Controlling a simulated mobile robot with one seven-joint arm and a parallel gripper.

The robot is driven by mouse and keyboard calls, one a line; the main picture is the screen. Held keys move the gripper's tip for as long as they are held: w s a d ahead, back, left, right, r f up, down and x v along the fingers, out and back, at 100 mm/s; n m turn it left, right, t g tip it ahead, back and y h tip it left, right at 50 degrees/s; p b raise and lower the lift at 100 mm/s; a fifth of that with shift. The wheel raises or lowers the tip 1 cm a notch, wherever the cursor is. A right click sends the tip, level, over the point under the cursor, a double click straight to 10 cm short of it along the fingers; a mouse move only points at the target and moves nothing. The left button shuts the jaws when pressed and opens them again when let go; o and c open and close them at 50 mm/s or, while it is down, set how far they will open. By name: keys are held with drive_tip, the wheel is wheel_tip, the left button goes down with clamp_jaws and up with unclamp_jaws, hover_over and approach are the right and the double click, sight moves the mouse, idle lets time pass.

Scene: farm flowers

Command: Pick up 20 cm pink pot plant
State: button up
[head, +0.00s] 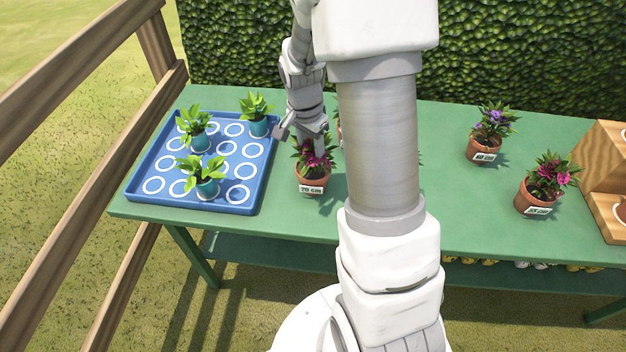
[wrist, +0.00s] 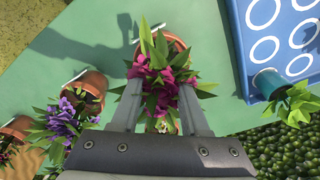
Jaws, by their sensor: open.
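A pink-flowered plant in a terracotta pot (head: 312,182) stands on the green table right of the blue tray. Its white label seems to read 20 cm, though the first digit is unclear. My gripper (head: 300,132) is just above and behind this plant in the head view. In the wrist view the pink flowers (wrist: 160,85) lie between the two open fingers, with the pot rim behind them. I cannot tell whether the fingers touch the leaves. Another pink plant (head: 548,180) stands at the right, its label hard to read.
A blue tray (head: 262,165) with white rings holds three green plants in teal pots. A purple plant (head: 490,130) stands at the back right, near a wooden stepped stand (head: 600,165). A hedge (head: 520,50) rises behind the table. My arm hides the table's middle.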

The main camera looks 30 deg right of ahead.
sight(313, 162)
drive_tip(key=f, duration=0.3)
drive_tip(key=f+b, duration=0.1)
drive_tip(key=f, duration=0.1)
drive_tip(key=shift+w+d, duration=0.25)
drive_tip(key=shift+w, duration=0.05)
clamp_jaws()
drive_tip(key=shift+r, duration=0.1)
idle(0.9)
